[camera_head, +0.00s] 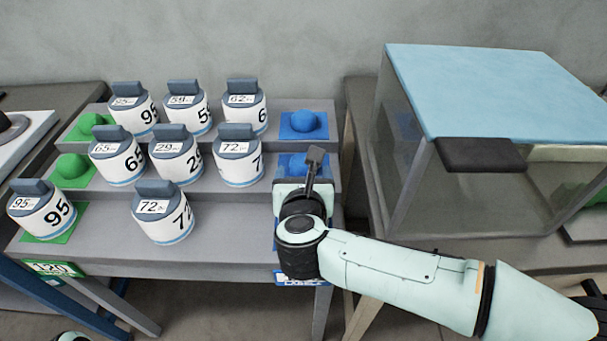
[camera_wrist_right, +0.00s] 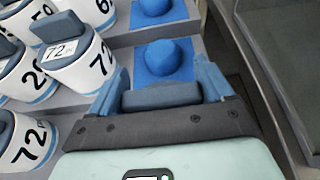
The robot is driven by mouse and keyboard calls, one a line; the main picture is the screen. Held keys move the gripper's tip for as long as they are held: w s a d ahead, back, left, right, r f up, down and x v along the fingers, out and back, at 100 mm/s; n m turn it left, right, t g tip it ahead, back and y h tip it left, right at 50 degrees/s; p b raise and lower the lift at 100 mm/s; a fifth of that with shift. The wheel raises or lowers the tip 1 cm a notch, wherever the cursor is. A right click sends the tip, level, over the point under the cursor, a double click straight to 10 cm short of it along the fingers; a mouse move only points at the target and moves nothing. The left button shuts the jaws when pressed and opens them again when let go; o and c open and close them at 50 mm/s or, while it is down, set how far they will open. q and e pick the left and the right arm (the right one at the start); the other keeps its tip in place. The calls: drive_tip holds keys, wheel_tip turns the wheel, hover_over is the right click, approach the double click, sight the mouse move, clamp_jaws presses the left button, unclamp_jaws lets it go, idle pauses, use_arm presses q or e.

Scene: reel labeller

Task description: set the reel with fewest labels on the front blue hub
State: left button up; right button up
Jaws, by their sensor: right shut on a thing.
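My right gripper (camera_head: 300,200) is over the right end of the front step. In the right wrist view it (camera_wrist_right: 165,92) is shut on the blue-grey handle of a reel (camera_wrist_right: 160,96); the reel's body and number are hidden. The front blue hub is hidden under the gripper; I cannot tell whether the reel is seated on it. The reel marked 29 (camera_head: 175,158) stands on the middle step between reels 65 (camera_head: 118,162) and 72 (camera_head: 238,162). Another 72 (camera_head: 163,218) stands on the front step.
Blue hubs stand bare on the middle step (camera_wrist_right: 170,60) and back step (camera_head: 304,122). Reel 95 (camera_head: 42,215) sits on the front green mat. Green hubs (camera_head: 73,167) line the left. A clear case with a blue top (camera_head: 500,85) stands at right.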

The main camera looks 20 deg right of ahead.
drive_tip(key=shift+f+b, duration=0.4)
drive_tip(key=shift+f, duration=0.1)
drive_tip(key=o, duration=1.2)
drive_tip(key=shift+o, duration=0.2)
drive_tip(key=p+v, duration=0.3)
drive_tip(key=v, duration=0.8)
drive_tip(key=shift+r, duration=0.1)
